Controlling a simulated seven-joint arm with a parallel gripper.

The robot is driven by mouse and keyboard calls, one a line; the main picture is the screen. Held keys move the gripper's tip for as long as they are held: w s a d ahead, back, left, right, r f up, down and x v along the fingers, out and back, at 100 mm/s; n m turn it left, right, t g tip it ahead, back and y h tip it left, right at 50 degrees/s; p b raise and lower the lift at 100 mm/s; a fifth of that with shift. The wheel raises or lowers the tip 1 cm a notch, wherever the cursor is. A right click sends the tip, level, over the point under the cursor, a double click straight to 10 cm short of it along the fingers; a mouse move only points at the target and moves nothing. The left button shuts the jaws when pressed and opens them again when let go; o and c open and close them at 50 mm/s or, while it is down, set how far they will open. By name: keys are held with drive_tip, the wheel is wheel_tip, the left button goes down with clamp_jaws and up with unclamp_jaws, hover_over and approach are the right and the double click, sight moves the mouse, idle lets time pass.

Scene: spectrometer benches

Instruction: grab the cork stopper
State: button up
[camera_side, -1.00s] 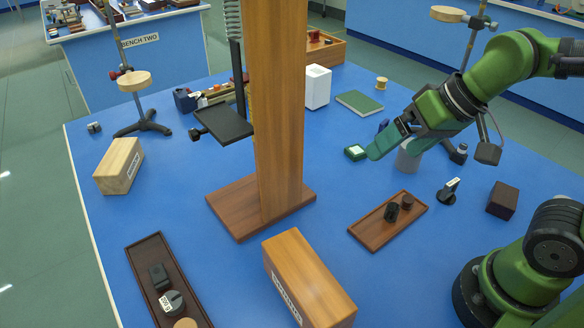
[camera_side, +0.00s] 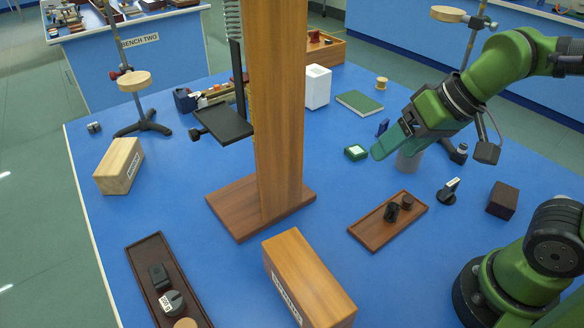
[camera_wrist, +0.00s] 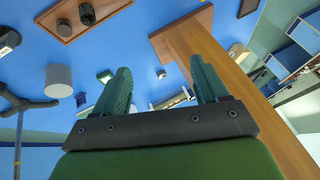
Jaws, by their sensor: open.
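I cannot pick out the cork stopper for sure. A tan disc (camera_side: 185,323), cut by the bottom edge of the side view, lies in the dark tray at lower left. A small yellowish spool-like piece (camera_side: 382,83) stands at the far side of the bench. My gripper (camera_side: 381,148) is above the bench by the green block, fingers pointing left. In the wrist view my gripper (camera_wrist: 162,76) is open and empty.
A tall wooden column (camera_side: 277,120) stands left of my gripper. A grey cylinder (camera_side: 408,161) is below it, and a green block (camera_side: 356,152) close to its fingertips. A brown tray (camera_side: 370,232) holds two dark pieces. A wooden block (camera_side: 305,275) lies in front.

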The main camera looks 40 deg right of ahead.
drive_tip(key=w+a+n+g, duration=0.3)
drive_tip(key=w+a, duration=0.2)
drive_tip(key=a, duration=0.5)
drive_tip(key=m+g+h, duration=0.3)
hover_over(183, 327)
drive_tip(key=s, duration=0.1)
wheel_tip(183, 327, down, 4)
drive_tip(key=f, duration=0.1)
wheel_tip(183, 327, down, 10)
drive_tip(key=shift+a+f, duration=0.15)
drive_tip(key=shift+f, duration=0.05)
drive_tip(key=shift+w+f, duration=0.2)
drive_tip(key=shift+f, duration=2.45)
drive_tip(key=c, duration=1.1)
